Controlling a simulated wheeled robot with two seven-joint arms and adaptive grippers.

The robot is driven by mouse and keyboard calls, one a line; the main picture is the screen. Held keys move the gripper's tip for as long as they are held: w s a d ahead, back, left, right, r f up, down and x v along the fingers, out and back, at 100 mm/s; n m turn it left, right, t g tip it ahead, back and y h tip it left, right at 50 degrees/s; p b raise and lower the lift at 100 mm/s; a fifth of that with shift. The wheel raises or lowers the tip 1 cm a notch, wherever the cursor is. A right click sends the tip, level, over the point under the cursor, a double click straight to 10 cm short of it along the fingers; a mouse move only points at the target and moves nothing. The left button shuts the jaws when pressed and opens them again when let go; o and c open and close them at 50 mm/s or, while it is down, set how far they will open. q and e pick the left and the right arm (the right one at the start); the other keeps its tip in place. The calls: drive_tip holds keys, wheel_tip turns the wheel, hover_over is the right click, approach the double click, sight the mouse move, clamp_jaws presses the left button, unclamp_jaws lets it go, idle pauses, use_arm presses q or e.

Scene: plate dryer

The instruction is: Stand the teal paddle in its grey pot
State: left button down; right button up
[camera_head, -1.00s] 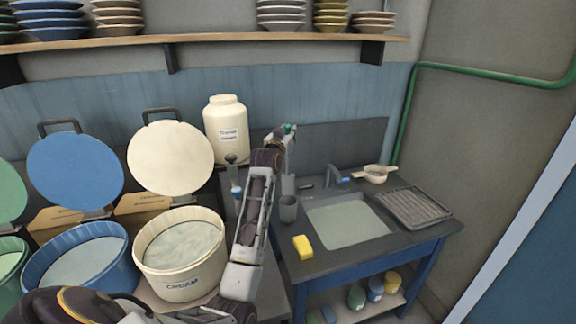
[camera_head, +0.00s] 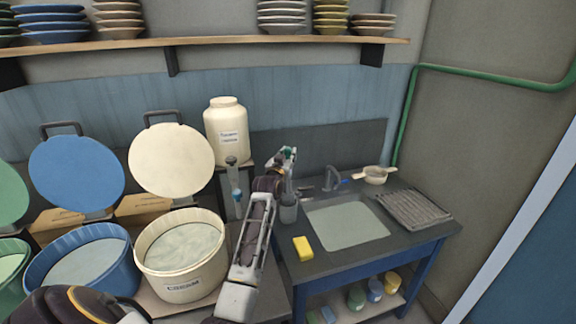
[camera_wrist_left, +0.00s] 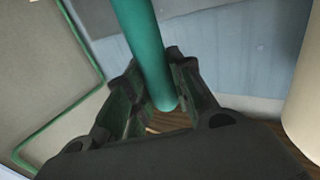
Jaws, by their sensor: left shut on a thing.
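My left gripper (camera_head: 285,162) is shut on the teal paddle and stands above the back of the dark counter. The teal handle (camera_wrist_left: 145,45) runs between the fingers in the left wrist view; only a small teal bit (camera_head: 287,151) shows in the head view. My forearm passes close to the pot's left side. My right gripper is not in view.
A yellow sponge (camera_head: 303,248) lies in front of the pot. The sink (camera_head: 346,222), tap (camera_head: 331,179) and ribbed rack (camera_head: 414,206) are to the right. A cream jar (camera_head: 227,130) and cream tub (camera_head: 180,255) are to the left.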

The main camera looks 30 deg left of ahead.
use_arm(q)
drive_tip(key=shift+f, duration=2)
drive_tip(key=c, duration=1.2)
unclamp_jaws()
drive_tip(key=shift+c, duration=0.2)
drive_tip(key=b+v, duration=0.1)
drive_tip(key=v, duration=1.1)
drive_tip(key=shift+r, duration=0.2)
